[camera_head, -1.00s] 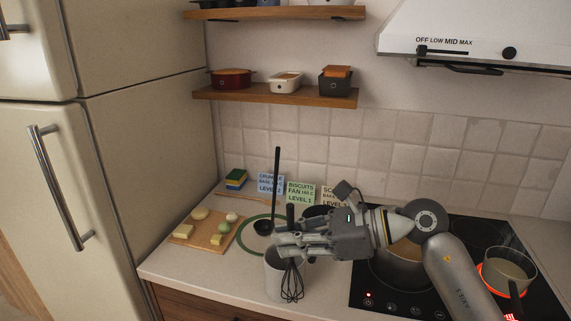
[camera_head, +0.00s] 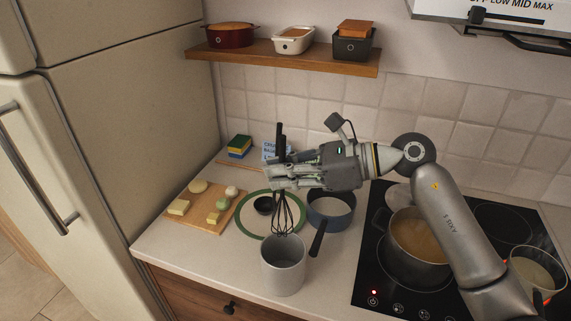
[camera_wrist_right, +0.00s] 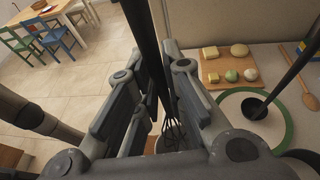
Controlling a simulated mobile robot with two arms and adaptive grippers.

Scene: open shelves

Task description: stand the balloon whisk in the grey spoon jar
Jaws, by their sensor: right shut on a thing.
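The grey spoon jar (camera_head: 283,272) stands upright on the counter near its front edge, with its mouth facing up. My right gripper (camera_head: 280,177) is shut on the handle of the balloon whisk (camera_head: 283,214), which hangs wires down. In the head view the wire tips overlap the jar's back rim; I cannot tell whether they are above the mouth or behind it. In the right wrist view the dark whisk handle (camera_wrist_right: 146,45) runs between the fingers and the wires (camera_wrist_right: 173,128) show below. The jar is mostly hidden there. My left gripper is out of view.
A green-rimmed plate (camera_head: 246,224) with a black ladle (camera_wrist_right: 257,108) lies behind the jar. A blue saucepan (camera_head: 331,208) stands close behind right, its handle pointing toward the jar. A cutting board (camera_head: 190,221) with food is left. The hob with a large pot (camera_head: 418,240) is right.

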